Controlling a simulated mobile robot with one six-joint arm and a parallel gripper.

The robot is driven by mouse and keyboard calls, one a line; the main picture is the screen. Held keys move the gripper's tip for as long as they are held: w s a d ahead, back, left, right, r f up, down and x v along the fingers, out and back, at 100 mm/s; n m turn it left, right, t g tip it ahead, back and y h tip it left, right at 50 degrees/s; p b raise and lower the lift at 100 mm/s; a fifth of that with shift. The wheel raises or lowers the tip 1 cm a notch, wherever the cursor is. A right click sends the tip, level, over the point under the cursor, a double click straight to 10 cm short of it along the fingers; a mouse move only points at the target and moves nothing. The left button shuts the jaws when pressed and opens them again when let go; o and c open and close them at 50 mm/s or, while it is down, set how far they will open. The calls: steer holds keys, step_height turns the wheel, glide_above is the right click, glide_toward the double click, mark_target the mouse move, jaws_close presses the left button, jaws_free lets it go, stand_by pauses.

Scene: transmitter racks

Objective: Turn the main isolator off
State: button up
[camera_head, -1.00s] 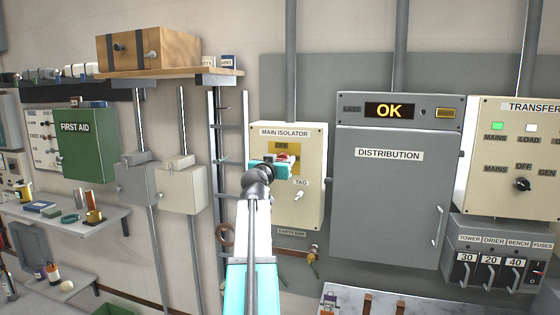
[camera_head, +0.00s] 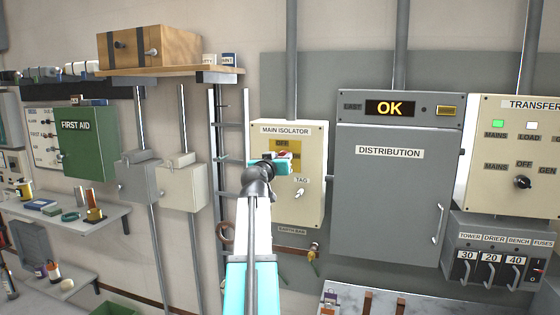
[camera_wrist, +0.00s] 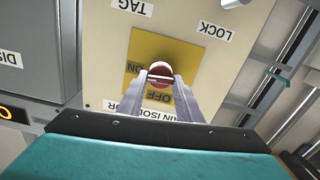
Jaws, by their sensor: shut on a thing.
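The main isolator (camera_head: 313,215) is a cream wall box with a yellow plate (camera_head: 296,166) marked OFF at its top. The plate also shows upside down in the wrist view (camera_wrist: 190,54), with OFF at the bottom and ON at the left. A round red handle (camera_wrist: 158,96) with a pale band sits at the plate's centre. My gripper (camera_wrist: 160,78) is shut on this handle, one finger on each side. In the head view my gripper (camera_head: 283,162) covers most of the handle. I cannot tell which mark the handle points to.
A small lever (camera_head: 300,193) sits under the TAG label, below the plate. The grey distribution cabinet (camera_head: 388,205) stands close on the right. A pale switch box (camera_head: 180,188) and a ladder-like rack (camera_head: 230,130) are on the left. Brass fittings (camera_head: 313,252) hang below the isolator.

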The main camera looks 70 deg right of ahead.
steer(key=n+b, duration=0.1)
steer(key=n, duration=0.2)
steer(key=shift+d+r+n, duration=0.1)
steer(key=shift+r+n, duration=0.05)
steer(key=shift+n, duration=0.15)
steer(key=n, duration=0.4)
steer(key=shift+w, duration=0.15)
steer(key=n+p, duration=0.1)
steer(key=n, duration=0.3)
steer(key=shift+n+p, duration=1.35)
steer(key=shift+n, duration=1.25)
steer(key=o, duration=1)
steer(key=shift+d+f, duration=0.1)
steer(key=shift+f, duration=0.1)
steer(key=shift+f, duration=0.15)
